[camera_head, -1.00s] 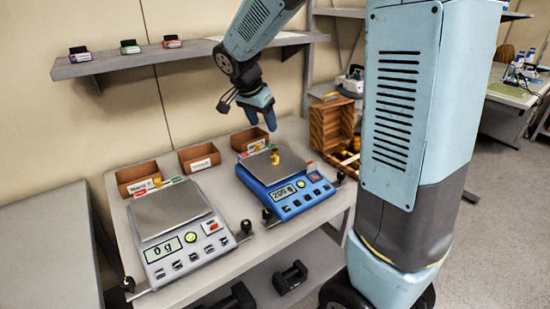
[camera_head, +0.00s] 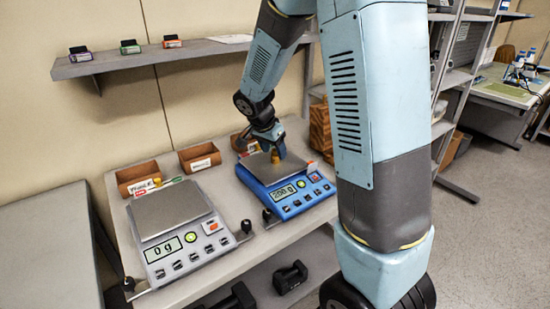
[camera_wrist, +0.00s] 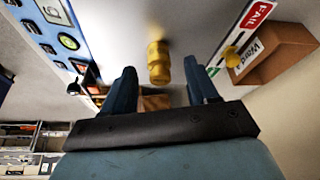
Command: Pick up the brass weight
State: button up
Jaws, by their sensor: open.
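The brass weight (camera_head: 275,155) stands on the pan of the blue scale (camera_head: 290,197), whose display appears to read 200 g. In the wrist view the brass weight (camera_wrist: 159,63) is a small yellow knobbed cylinder on the pan, between and just beyond the fingertips. My gripper (camera_head: 274,146) is directly above the blue scale's pan, close over the weight. In the wrist view my gripper (camera_wrist: 163,85) has its two blue fingers apart, with one on each side of the weight and a gap to both.
A grey scale (camera_head: 175,230) reading 0 g stands to the left. Brown bins (camera_head: 200,158) line the back of the bench. A FAIL label (camera_wrist: 258,14) and a bin (camera_wrist: 275,52) are close by in the wrist view. A shelf (camera_head: 190,52) hangs above.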

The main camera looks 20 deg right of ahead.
jog(key=shift+d+f, duration=0.1)
jog(key=shift+f, duration=0.3)
jog(key=shift+w, duration=0.1)
grip_shut()
